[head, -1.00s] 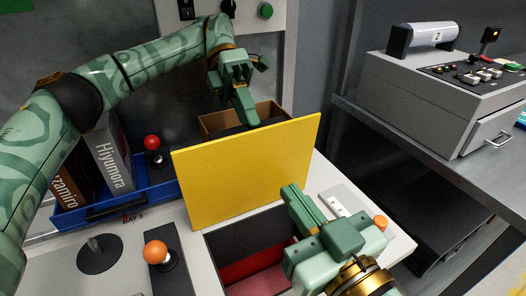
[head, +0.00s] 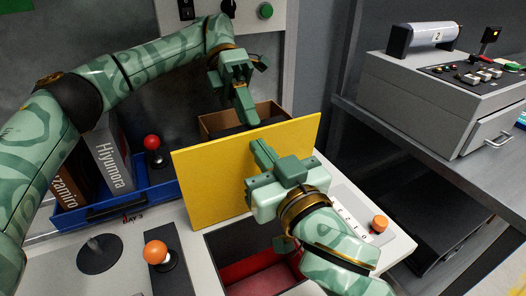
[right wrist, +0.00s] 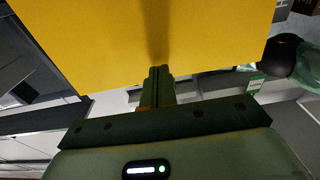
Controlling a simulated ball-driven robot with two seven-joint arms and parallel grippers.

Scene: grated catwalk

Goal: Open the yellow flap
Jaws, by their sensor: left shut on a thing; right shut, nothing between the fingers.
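The yellow flap (head: 215,175) stands raised, nearly upright, behind a dark opening with a red inside (head: 265,280) in the light grey counter. My left gripper (head: 246,118) is behind the flap's top edge, with its fingertips by that edge. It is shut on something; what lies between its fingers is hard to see. My right gripper (head: 260,150) is in front of the flap, over its right half, shut with nothing between the fingers. In the right wrist view its closed fingers (right wrist: 158,75) point at the flap (right wrist: 90,40), close to it; I cannot tell whether they touch.
A blue tray (head: 120,203) with books (head: 108,160) stands left. A red-knobbed lever (head: 152,143), an orange-knobbed lever (head: 155,252) and an orange button (head: 379,223) rise from the counter. A brown box (head: 265,108) is behind the flap. A grey machine (head: 425,90) sits on the right shelf.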

